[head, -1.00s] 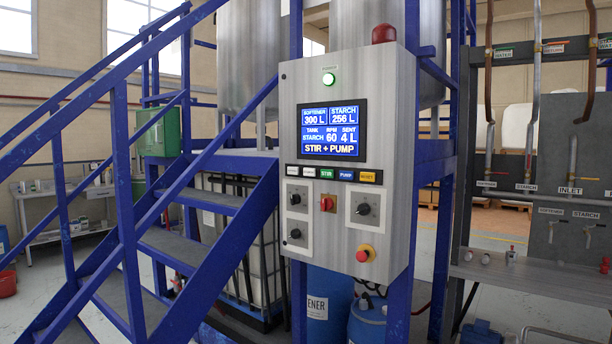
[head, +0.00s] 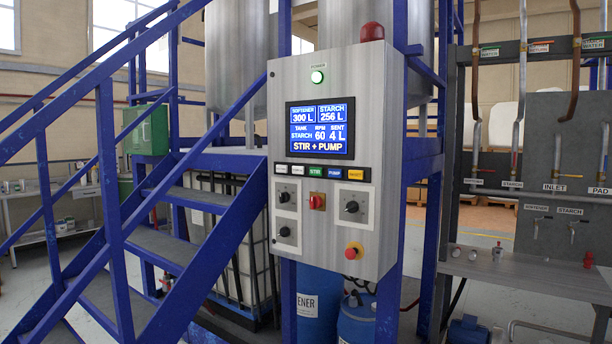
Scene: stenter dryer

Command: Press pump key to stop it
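The pump key (head: 335,172) is a small dark blue key labelled PUMP in the key row on the grey control panel (head: 375,110). It sits between the green STIR key (head: 316,171) and the yellow key (head: 354,174) at the right end. The blue screen (head: 320,130) above reads softener 300 L, starch 256 L, tank starch, RPM 60, sent 4 L, and STIR + PUMP. My gripper is not in view.
Blue stairs with railings (head: 180,235) stand left of the panel. A red emergency button (head: 353,251) and several knobs are below the keys. A pipe rack with a grey shelf (head: 530,268) stands at right. Blue drums (head: 357,320) are underneath.

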